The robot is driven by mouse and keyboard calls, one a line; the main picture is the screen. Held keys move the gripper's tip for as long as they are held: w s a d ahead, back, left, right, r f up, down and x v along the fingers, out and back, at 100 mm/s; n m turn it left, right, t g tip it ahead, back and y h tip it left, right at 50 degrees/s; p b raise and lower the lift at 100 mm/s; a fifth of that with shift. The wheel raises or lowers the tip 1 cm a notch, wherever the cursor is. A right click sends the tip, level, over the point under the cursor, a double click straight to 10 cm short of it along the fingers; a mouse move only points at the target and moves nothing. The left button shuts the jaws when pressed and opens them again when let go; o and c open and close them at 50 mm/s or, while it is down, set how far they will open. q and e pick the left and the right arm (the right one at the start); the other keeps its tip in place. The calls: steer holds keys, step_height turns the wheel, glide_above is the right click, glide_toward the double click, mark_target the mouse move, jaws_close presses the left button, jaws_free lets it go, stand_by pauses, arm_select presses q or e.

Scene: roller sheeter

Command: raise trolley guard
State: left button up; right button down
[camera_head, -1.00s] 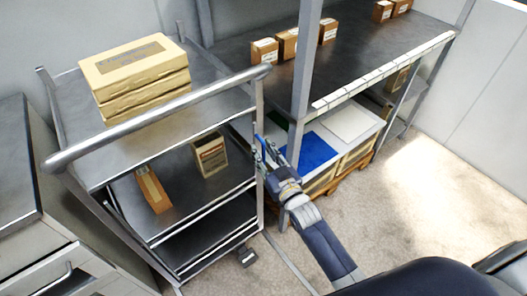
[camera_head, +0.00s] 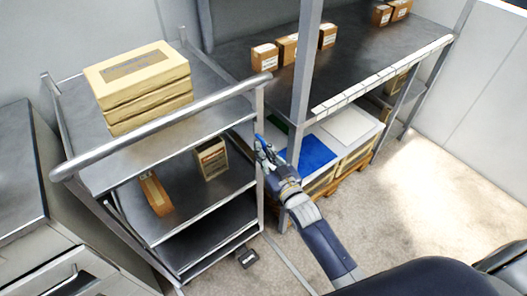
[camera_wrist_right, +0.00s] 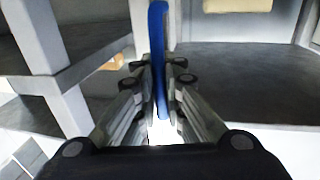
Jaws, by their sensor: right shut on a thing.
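The metal trolley (camera_head: 100,178) stands at the left of the head view, with a tubular rail (camera_head: 165,128) across its top front. A blue strip-like handle (camera_head: 259,141) is at the trolley's right front post; it stands upright in the right wrist view (camera_wrist_right: 158,55). My right gripper (camera_head: 264,152) is shut on this blue handle, with a finger on each side of it. Which trolley part the handle is fixed to is hard to tell. The guard cannot be told apart clearly from the trolley frame. My left gripper is not in view.
Stacked cartons (camera_head: 145,100) lie on the trolley's top shelf, and smaller boxes (camera_head: 210,158) on the one below. A shelving rack (camera_head: 306,70) stands close to the right. A drawer cabinet (camera_head: 40,260) is at the left. The floor (camera_head: 430,200) at right is clear.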

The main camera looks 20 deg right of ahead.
mark_target(264, 145)
step_height(264, 145, up, 3)
steer(key=shift+r+p, duration=0.1)
steer(key=shift+p, duration=0.8)
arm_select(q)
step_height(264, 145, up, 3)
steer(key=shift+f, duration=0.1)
arm_select(e)
steer(key=c, duration=1.7)
jaws_free()
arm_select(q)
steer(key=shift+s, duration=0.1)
arm_select(e)
steer(key=shift+s, duration=0.1)
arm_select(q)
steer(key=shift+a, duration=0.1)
arm_select(e)
steer(key=shift+s+d+f, duration=0.1)
steer(key=shift+s+f, duration=0.1)
steer(key=shift+s, duration=0.05)
steer(key=s+d, duration=0.1)
steer(key=s, duration=1)
steer(key=shift+s+d+r, duration=0.15)
steer(key=shift+s+d, duration=0.05)
steer(key=shift+d, duration=0.15)
